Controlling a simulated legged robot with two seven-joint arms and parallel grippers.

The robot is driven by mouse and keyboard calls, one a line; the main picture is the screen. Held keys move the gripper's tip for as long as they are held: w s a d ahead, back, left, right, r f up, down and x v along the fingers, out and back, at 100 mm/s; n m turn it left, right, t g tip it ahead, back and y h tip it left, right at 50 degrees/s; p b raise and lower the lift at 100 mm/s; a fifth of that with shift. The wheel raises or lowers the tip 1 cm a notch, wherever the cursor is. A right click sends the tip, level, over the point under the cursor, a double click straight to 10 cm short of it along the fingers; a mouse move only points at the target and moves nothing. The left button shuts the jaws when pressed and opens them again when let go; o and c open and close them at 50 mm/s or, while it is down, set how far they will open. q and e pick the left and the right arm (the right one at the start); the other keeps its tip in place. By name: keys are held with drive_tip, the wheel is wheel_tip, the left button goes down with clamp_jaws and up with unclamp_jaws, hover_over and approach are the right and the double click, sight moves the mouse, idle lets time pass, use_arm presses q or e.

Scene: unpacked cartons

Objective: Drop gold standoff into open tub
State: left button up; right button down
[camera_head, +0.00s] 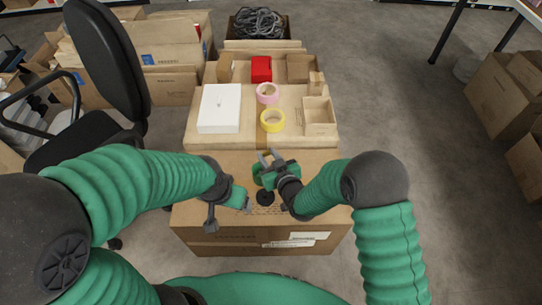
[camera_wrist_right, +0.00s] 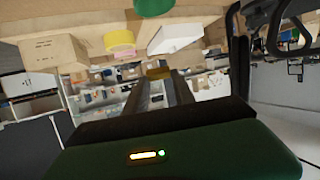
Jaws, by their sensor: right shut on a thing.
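My right gripper (camera_head: 270,157) is over the near part of the carton, its fingers pointing away from me. In the right wrist view its two fingers (camera_wrist_right: 158,92) are closed on a small gold standoff (camera_wrist_right: 158,73) at their tips. The standoff is too small to make out in the head view. A tan open-topped box (camera_head: 319,116), which looks like the open tub, stands right of the yellow tape, beyond the gripper and apart from it. My left gripper (camera_head: 240,203) is low over the carton's near left; its jaw state is unclear.
A white box (camera_head: 219,107), yellow tape roll (camera_head: 272,121), pink tape roll (camera_head: 268,93) and red box (camera_head: 261,68) stand on the cartons. More small tan boxes (camera_head: 301,67) are behind. A chair (camera_head: 108,65) is at the left. A black round thing (camera_head: 265,198) is between the grippers.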

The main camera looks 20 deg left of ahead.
use_arm(q)
drive_tip(key=x, duration=0.1)
drive_tip(key=b+x, duration=0.2)
drive_tip(key=shift+s+a+f, duration=0.2)
drive_tip(key=shift+s+f, duration=0.05)
use_arm(e)
drive_tip(key=f, duration=0.4)
drive_tip(key=shift+w+a+f, duration=0.1)
drive_tip(key=shift+a+f, duration=0.1)
drive_tip(key=shift+f, duration=0.05)
drive_tip(key=c, duration=1)
unclamp_jaws()
drive_tip(key=shift+d, duration=0.1)
drive_tip(key=shift+o, duration=0.2)
use_arm(q)
drive_tip(key=p+v, duration=0.2)
drive_tip(key=w+p+v, duration=0.1)
drive_tip(key=v, duration=0.1)
drive_tip(key=shift+s+d+r+p, duration=0.1)
drive_tip(key=shift+r+p, duration=0.05)
drive_tip(key=shift+p, duration=0.25)
use_arm(e)
drive_tip(key=v, duration=1.6)
drive_tip(key=shift+s+d+r, duration=0.15)
drive_tip(key=shift+s, duration=0.2)
